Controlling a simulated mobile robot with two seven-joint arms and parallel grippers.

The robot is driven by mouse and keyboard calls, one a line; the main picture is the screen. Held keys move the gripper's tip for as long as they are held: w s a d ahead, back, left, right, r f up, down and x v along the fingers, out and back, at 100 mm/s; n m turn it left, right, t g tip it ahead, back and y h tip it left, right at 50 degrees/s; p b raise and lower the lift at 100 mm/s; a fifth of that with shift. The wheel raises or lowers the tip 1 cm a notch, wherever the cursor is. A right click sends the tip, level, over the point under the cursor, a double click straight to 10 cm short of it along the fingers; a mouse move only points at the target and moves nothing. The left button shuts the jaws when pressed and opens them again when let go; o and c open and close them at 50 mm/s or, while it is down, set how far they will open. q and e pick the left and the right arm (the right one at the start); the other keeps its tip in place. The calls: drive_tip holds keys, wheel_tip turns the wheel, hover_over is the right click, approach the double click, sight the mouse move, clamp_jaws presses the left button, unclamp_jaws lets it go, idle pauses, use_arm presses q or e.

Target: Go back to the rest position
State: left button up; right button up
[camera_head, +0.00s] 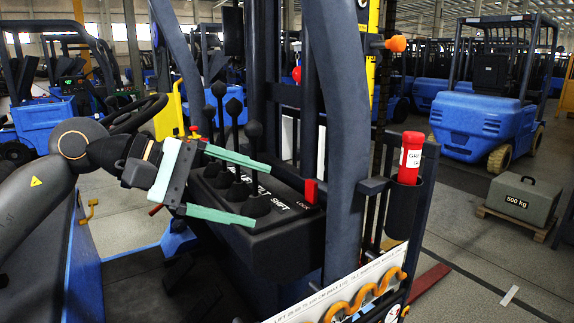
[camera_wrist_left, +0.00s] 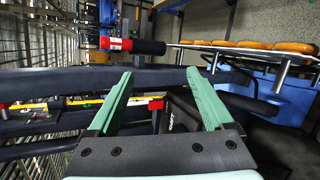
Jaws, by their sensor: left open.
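My left gripper (camera_head: 262,195) is open, with its two pale green fingers spread and nothing held between them. In the head view the fingers reach over the black lever console (camera_head: 285,215), on either side of a black-knobbed lever (camera_head: 254,150). I cannot tell whether they touch it. More black levers (camera_head: 219,100) stand behind. In the left wrist view the gripper (camera_wrist_left: 160,74) also shows its fingers apart, with part of the console (camera_wrist_left: 176,122) and its white lettering between and below them. My right gripper is not in view.
A thick dark post (camera_head: 345,130) stands right of the console, beside a red cylinder (camera_head: 411,160) in a holder. A red lock tab (camera_head: 311,190) is on the console. A steering wheel (camera_head: 135,113) is behind my arm. A 500 kg weight (camera_head: 522,200) and a blue forklift (camera_head: 480,110) stand right.

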use_arm(q)
drive_tip(key=s+d+f+n+h, duration=0.1)
drive_tip(key=d+f+n+h, duration=0.55)
drive_tip(key=n, duration=0.65)
drive_tip(key=w+a+f+n+t+y, duration=0.1)
drive_tip(key=a+f+n+t+y, duration=0.3)
drive_tip(key=f+n+t, duration=0.75)
drive_tip(key=w+a+f+n+t+y, duration=0.25)
drive_tip(key=a+f+n, duration=0.35)
drive_tip(key=n, duration=1.2)
drive_tip(key=s+a+f+n+g+y, duration=0.1)
drive_tip(key=s+a+f+n+y, duration=0.15)
drive_tip(key=f+n+y, duration=0.4)
drive_tip(key=s+a+f+n+g+y, duration=0.1)
drive_tip(key=s+f+n, duration=0.3)
drive_tip(key=f, duration=0.6)
drive_tip(key=s+a+f+n+g+y, duration=0.2)
drive_tip(key=s+f+n+g, duration=0.4)
drive_tip(key=s+f, duration=0.9)
drive_tip(key=s+a+n, duration=0.1)
drive_tip(key=n, duration=0.2)
drive_tip(key=shift+s+a+n+g+y, duration=0.3)
drive_tip(key=shift+a+y, duration=0.05)
